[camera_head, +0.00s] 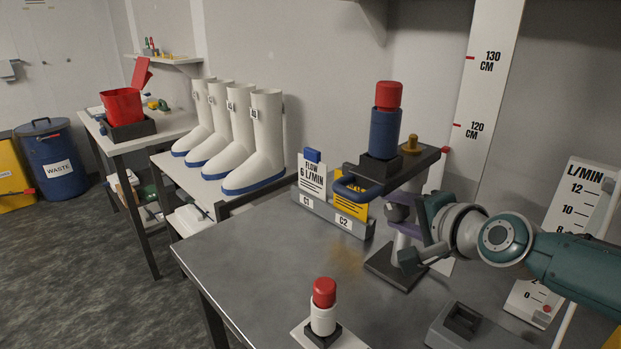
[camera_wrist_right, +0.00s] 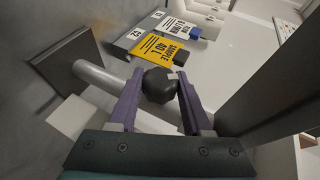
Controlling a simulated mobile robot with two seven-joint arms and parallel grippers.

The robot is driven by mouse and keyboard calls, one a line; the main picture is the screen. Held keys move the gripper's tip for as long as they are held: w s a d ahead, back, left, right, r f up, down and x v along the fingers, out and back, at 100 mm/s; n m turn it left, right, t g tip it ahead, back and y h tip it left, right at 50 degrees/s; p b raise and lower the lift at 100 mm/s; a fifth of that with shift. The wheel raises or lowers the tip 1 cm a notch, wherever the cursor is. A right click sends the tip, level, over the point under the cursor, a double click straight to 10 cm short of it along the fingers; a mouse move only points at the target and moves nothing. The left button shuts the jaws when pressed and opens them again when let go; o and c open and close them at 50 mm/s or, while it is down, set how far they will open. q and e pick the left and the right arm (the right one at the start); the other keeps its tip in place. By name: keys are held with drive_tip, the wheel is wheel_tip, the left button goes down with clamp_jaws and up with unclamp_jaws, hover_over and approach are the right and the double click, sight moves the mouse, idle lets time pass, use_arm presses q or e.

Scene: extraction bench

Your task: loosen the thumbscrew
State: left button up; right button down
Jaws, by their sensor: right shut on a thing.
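The thumbscrew is a dark, faceted knob (camera_head: 397,211) on the post of the stand, below its top plate. It also shows in the middle of the right wrist view (camera_wrist_right: 158,85). My right gripper (camera_head: 412,216) comes in from the right, its purple fingers on either side of the knob. In the right wrist view the gripper (camera_wrist_right: 158,94) is shut on the knob, with a fingertip at each side. The stand's dark top plate (camera_head: 420,163) carries a blue cylinder (camera_head: 384,132) with a red cap. My left gripper is not in view.
Flow and sample cards (camera_head: 351,194) stand in a grey holder left of the stand. A white cylinder with a red cap (camera_head: 323,318) stands at the front. A tall height scale (camera_head: 484,90) and an L/MIN board (camera_head: 573,205) stand behind and right. The bench's left middle is clear.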

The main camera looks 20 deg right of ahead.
idle(0.4)
drive_tip(key=shift+c, duration=1.7)
unclamp_jaws()
drive_tip(key=shift+s+r+p, duration=0.35)
drive_tip(key=shift+s+p, duration=0.1)
drive_tip(key=shift+p, duration=0.05)
drive_tip(key=p+v, duration=0.4)
drive_tip(key=v, duration=0.5)
drive_tip(key=shift+f, duration=0.15)
